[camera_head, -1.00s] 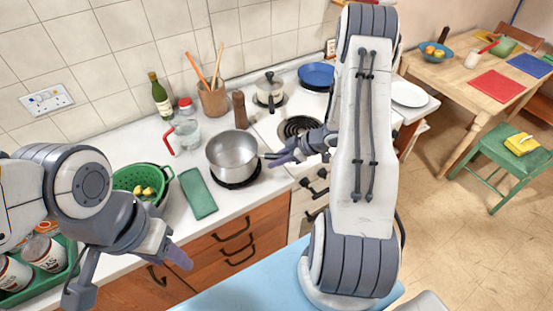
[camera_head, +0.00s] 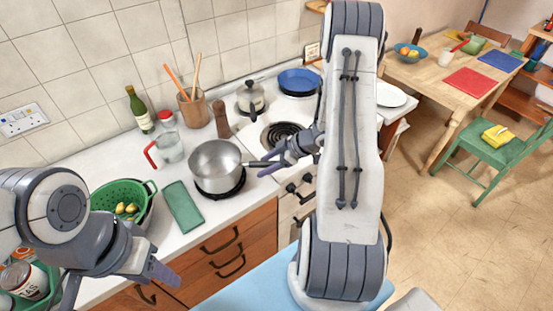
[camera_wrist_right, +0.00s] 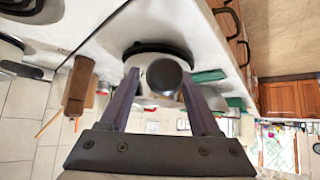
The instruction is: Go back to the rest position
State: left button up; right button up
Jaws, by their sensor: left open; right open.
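My right gripper (camera_head: 262,167) is open beside the steel saucepan (camera_head: 215,165), at its handle side. In the right wrist view its two fingers (camera_wrist_right: 163,100) stand apart, with the round dark end of the pan's handle (camera_wrist_right: 165,76) seen between them. I cannot tell whether they touch it. The saucepan sits upright on a dark round base on the white worktop. My left gripper (camera_head: 118,284) is open and empty at the lower left, in front of the worktop edge.
A green colander (camera_head: 118,197) with yellow fruit and a green cloth (camera_head: 183,207) lie left of the saucepan. A glass jug (camera_head: 168,148), bottle (camera_head: 138,110), utensil pot (camera_head: 193,108) and pepper mill (camera_head: 221,118) stand behind. Cans in a green crate (camera_head: 52,275) are near my left arm.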

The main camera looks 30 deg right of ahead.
jog(key=v, duration=0.7)
jog(key=shift+s+d+r, duration=0.2)
jog(key=shift+r, duration=0.05)
